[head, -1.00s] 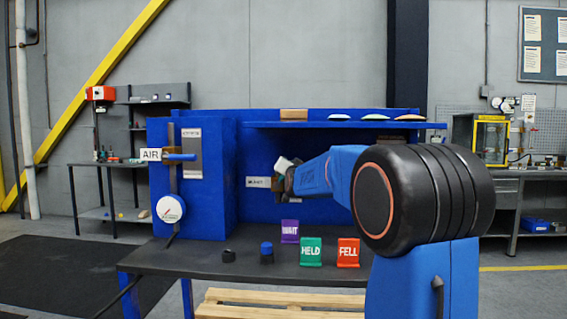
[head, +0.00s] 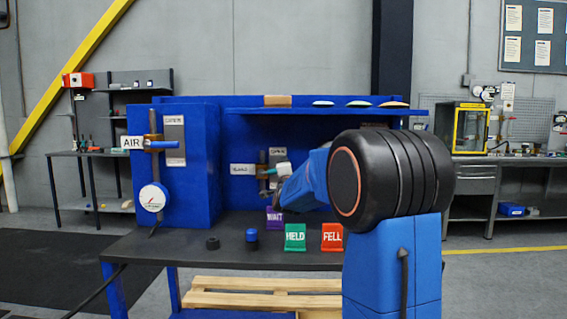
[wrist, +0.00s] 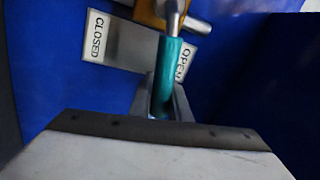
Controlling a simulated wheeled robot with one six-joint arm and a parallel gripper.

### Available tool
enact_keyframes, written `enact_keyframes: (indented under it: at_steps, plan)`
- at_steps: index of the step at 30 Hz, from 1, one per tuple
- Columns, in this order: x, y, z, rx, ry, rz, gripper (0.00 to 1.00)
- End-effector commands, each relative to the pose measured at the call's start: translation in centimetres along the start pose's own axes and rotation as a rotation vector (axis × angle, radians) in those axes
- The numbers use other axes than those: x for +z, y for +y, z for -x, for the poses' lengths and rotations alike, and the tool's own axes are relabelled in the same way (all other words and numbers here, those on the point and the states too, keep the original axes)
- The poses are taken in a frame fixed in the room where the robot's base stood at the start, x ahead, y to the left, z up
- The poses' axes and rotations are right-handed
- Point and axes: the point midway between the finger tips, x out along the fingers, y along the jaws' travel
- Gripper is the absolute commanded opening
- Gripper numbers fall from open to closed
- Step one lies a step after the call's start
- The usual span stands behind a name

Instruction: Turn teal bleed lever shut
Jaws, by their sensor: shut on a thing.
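The teal bleed lever (wrist: 168,72) hangs down from a metal pivot under a brass valve body (wrist: 152,10) in the wrist view. Behind it is a grey plate (wrist: 125,45) marked CLOSED at left and OPEN at right; the lever crosses near the OPEN end. My gripper (wrist: 162,100) is shut on the lever's lower part, one finger on each side. In the head view the bleed valve is on the blue back panel beside its label (head: 242,169). My gripper is small and partly hidden by my arm there, and the lever is hard to make out.
WAIT (head: 275,217), HELD (head: 295,237) and FELL (head: 332,236) signs stand on the dark bench (head: 160,245). A black cap (head: 212,243) and a blue-topped knob (head: 252,236) are left of them. The AIR valve's blue handle (head: 163,145) juts out at left. A shelf (head: 300,112) overhangs the panel.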

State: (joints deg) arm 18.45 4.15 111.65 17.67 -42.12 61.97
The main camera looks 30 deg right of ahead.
Motion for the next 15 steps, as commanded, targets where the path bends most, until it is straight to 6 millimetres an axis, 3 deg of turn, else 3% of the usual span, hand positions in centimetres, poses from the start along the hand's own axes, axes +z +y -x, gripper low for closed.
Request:
enact_keyframes:
  at_steps: [15]
  plan:
    - [-0.08,0.87,0.23,0.001,0.022,-0.078,0.0]
